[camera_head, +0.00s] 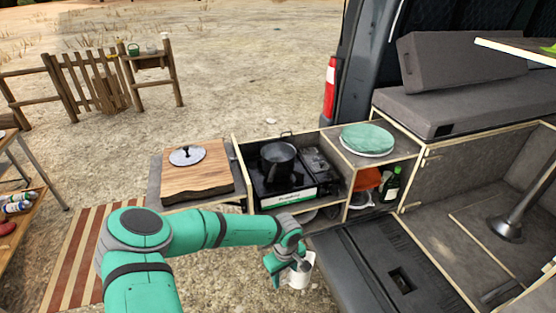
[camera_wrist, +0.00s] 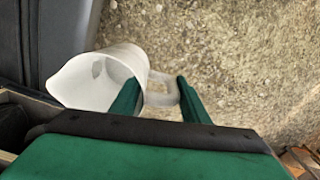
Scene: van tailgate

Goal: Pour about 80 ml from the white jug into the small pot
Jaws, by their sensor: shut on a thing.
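The white jug (camera_head: 300,272) is at my gripper (camera_head: 283,262), in front of the kitchen unit and beside the dark tailgate. In the wrist view the jug (camera_wrist: 98,80) lies beyond the green fingers of my gripper (camera_wrist: 157,100). The fingers are shut on its handle (camera_wrist: 163,88), one on each side. What is inside the jug cannot be told. The small dark pot (camera_head: 278,158) stands on the camping stove (camera_head: 290,196), farther back than the jug and apart from it. The pot's inside is dark, so its contents cannot be told.
A wooden board (camera_head: 195,178) with a lid (camera_head: 187,155) on it is left of the stove. Green plates (camera_head: 367,139) lie on the unit at right, above a shelf with a bottle (camera_head: 391,184). The tailgate (camera_head: 375,270) lies at front right. Open ground lies below the jug.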

